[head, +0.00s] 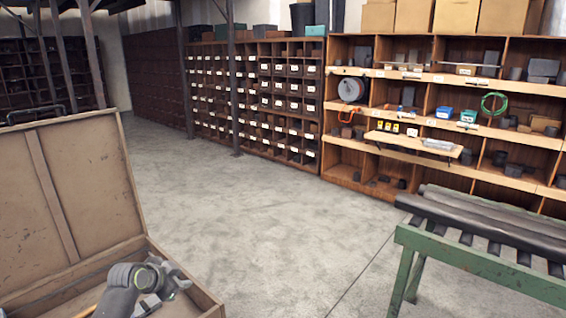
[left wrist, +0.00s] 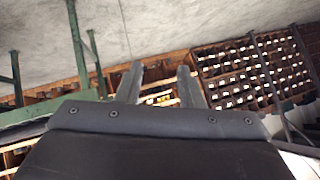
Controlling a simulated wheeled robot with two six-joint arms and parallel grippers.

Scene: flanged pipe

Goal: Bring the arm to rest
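My left gripper (head: 174,273) is at the lower left of the head view, over the open wooden chest (head: 60,285). In the left wrist view its two fingers (left wrist: 158,84) stand apart with nothing between them. The gripper is open and empty. My right gripper is in neither view.
The chest's raised lid (head: 75,180) stands on the left. A green-framed roller stand (head: 475,262) with dark rollers is at the lower right. Wooden shelving (head: 450,165) with a small fold-out board (head: 412,142) lines the back. The concrete floor (head: 270,230) between is clear.

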